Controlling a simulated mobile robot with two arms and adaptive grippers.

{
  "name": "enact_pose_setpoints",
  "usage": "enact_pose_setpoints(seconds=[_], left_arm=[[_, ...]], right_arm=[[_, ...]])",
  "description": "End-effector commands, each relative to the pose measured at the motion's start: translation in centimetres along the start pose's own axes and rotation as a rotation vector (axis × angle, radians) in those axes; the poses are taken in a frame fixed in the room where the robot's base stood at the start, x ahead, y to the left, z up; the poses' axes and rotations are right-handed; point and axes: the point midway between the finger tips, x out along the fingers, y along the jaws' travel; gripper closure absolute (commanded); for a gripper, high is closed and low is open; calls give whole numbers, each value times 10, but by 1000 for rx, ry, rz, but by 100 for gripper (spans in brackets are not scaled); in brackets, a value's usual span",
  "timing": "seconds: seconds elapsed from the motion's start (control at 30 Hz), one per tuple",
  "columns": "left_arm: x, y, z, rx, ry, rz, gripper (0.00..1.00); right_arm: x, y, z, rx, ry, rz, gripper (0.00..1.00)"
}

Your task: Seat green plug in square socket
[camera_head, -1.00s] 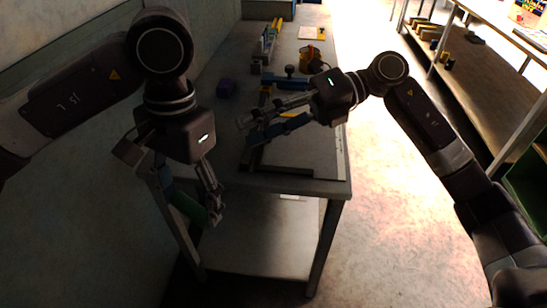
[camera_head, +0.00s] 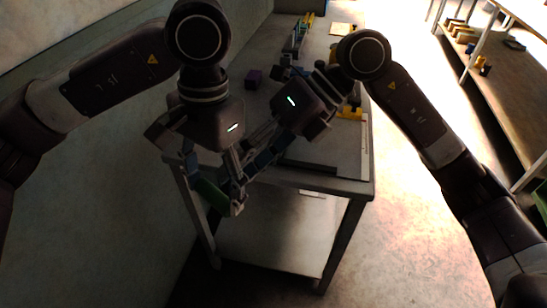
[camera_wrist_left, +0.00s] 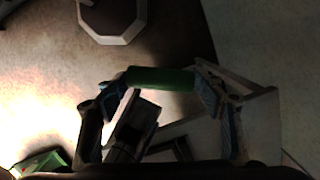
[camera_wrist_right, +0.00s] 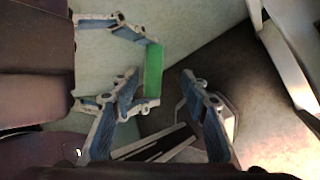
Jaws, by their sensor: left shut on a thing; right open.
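The green plug (camera_head: 212,195) is a plain bar held in front of the table's near left edge. My left gripper (camera_head: 214,186) is shut on it, with one finger at each end in the left wrist view, where the plug (camera_wrist_left: 160,78) spans the jaws. My right gripper (camera_wrist_right: 160,84) is open and close to the left one. I cannot make out the square socket; the arms cover part of the table.
The grey table (camera_head: 335,155) carries a purple block (camera_head: 254,78), a yellow thing (camera_head: 350,112) partly behind my right arm, and a row of coloured parts at the back. A wall (camera_head: 110,160) stands at the left. A shelf (camera_head: 490,100) is at the right, with open floor between.

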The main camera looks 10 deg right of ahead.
Motion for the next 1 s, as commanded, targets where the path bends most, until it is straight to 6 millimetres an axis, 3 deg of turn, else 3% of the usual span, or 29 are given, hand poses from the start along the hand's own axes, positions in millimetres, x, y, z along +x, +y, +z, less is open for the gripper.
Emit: enact_pose_setpoints(seconds=[0.1,0.33,0.77,1.0], left_arm=[[0,0,0,0,0,0,66],[0,0,0,0,0,0,66],[0,0,0,0,0,0,66],[0,0,0,0,0,0,66]], right_arm=[[18,14,5,-2,1,2,59],[52,12,5,1,1,3,59],[63,11,5,1,-1,1,59],[63,11,5,1,-1,1,82]])
